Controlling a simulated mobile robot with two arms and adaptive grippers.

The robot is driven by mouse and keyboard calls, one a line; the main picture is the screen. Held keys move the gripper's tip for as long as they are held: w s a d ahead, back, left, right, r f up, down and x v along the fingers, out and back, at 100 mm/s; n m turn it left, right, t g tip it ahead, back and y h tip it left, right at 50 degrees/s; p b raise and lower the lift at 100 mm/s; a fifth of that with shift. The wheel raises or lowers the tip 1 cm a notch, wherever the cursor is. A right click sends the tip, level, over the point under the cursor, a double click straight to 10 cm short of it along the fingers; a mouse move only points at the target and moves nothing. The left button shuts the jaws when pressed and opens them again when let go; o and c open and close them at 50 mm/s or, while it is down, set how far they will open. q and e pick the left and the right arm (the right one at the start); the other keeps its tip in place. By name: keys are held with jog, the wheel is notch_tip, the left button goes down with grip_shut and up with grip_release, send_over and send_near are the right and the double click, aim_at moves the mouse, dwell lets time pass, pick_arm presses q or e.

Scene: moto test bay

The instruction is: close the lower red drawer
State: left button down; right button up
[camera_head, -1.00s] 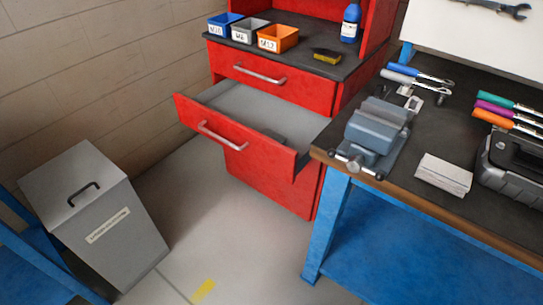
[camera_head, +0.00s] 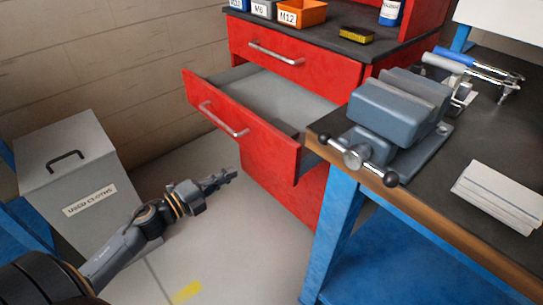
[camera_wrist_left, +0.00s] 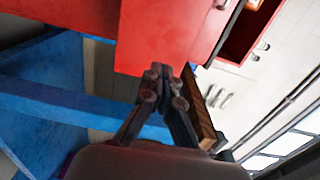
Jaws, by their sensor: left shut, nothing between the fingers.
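The lower red drawer (camera_head: 240,132) is pulled open from the red cabinet. Its grey handle (camera_head: 222,119) is on the front panel, and the grey inside is partly visible. My right gripper is not in view.
The upper red drawer (camera_head: 268,58) is shut. A workbench (camera_head: 340,230) with a grey-blue vise (camera_head: 392,110) stands close on the right. A grey used-cloths bin (camera_head: 68,160) stands on the left. Floor (camera_head: 225,240) between them is free.

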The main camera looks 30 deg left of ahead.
aim_at(270, 150)
pick_arm(q)
jog(key=x, duration=1.2)
jog(key=shift+a, duration=0.1)
jog(key=shift+w, duration=0.1)
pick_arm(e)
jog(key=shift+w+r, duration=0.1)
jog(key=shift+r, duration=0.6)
